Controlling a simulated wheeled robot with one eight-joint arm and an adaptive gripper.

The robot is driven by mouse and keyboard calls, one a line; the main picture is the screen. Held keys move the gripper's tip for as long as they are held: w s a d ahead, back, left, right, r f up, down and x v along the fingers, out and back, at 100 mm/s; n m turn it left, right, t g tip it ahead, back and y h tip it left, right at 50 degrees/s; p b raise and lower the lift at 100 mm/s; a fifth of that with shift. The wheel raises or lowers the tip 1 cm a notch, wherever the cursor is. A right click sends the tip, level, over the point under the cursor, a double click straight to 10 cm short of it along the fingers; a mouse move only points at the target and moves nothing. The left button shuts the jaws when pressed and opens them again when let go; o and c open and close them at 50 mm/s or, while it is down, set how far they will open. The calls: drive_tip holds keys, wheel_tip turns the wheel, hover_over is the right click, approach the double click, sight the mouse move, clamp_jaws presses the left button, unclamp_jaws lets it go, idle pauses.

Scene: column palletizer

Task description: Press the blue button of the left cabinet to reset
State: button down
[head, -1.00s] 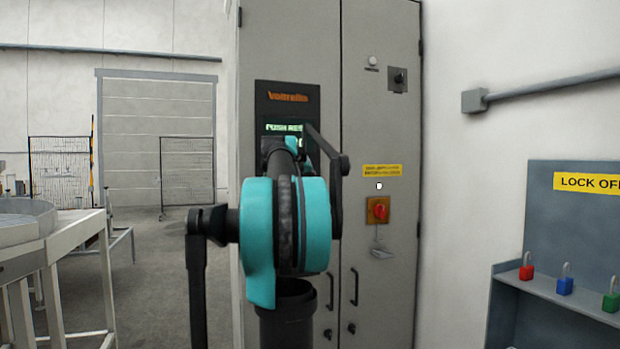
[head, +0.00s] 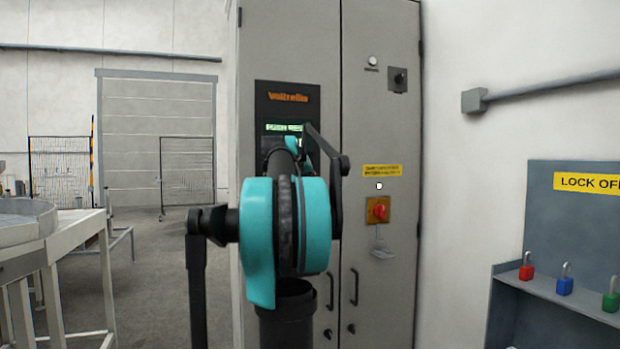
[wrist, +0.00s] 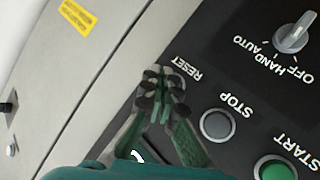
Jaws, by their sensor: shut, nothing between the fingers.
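The grey cabinet (head: 290,45) stands ahead, with a black control panel (head: 262,100) on its left door. A green display (head: 284,128) on the panel carries text that is only partly legible. In the wrist view, the RESET label (wrist: 184,72) sits beside my gripper (wrist: 158,76), which is shut and empty. Its fingertips are over the spot next to that label and hide most of the button there; only a bit of its rim shows, and no blue is visible. I cannot tell whether the tips touch it. In the head view my arm hides the lower panel.
The wrist view shows a grey STOP button (wrist: 217,125), a green START button (wrist: 274,170) and a selector knob (wrist: 295,35) near the fingers. A lock-off board (head: 575,225) stands at right, a table (head: 75,245) at left.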

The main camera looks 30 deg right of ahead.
drive_tip(key=shift+w, duration=0.2)
drive_tip(key=shift+w+d, duration=0.1)
drive_tip(key=shift+w, duration=0.15)
drive_tip(key=shift+w, duration=0.35)
idle(0.7)
drive_tip(key=shift+s, duration=0.8)
drive_tip(key=shift+s+a, duration=0.25)
drive_tip(key=shift+s, duration=0.55)
drive_tip(key=shift+s+a, duration=0.2)
drive_tip(key=shift+s, duration=0.65)
drive_tip(key=shift+s+a, duration=0.25)
drive_tip(key=shift+s, duration=0.55)
